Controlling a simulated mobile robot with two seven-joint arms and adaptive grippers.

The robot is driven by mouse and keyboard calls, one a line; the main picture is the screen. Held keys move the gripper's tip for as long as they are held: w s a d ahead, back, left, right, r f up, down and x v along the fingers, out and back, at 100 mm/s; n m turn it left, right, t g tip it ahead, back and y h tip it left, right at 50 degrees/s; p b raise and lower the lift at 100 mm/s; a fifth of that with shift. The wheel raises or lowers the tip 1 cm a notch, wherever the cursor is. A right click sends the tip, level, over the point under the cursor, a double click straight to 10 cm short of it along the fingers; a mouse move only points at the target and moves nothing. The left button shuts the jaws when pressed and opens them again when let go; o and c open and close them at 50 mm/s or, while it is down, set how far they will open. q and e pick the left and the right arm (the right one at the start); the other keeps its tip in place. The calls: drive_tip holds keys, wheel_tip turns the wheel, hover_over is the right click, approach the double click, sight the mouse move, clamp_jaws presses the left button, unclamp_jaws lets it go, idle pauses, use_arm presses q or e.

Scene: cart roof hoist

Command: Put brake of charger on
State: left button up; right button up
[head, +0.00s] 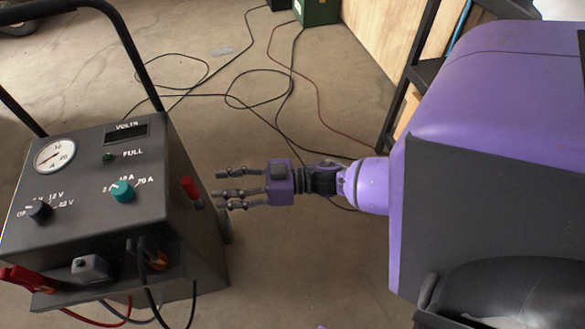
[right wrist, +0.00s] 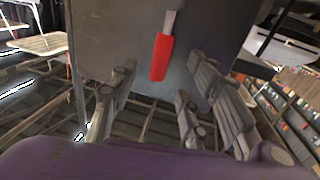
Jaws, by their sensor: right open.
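The charger (head: 95,215) is a dark grey box with a gauge, knobs and a tall black push handle, at the left of the head view. Its brake is a lever with a red grip (head: 190,187) on the right side of the box. The right wrist view shows the red grip (right wrist: 161,57) hanging down from a grey shank against the charger's side. My right gripper (head: 222,188) is open and empty, its fingers pointing at that side. In the wrist view the grip lies between the spread fingers (right wrist: 155,105), towards their tips; contact cannot be told.
Black and red cables (head: 255,100) lie loose on the concrete floor behind my right gripper. A green box (head: 316,10) stands at the back. Red clamps (head: 28,278) and leads hang at the charger's front. A dark frame (head: 408,85) stands by the wooden panel.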

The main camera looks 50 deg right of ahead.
sight(197, 188)
drive_tip(key=x, duration=0.6)
drive_tip(key=shift+w+a+f+b, duration=0.1)
drive_tip(key=shift+w+a+b, duration=0.15)
drive_tip(key=shift+a+b, duration=0.1)
clamp_jaws()
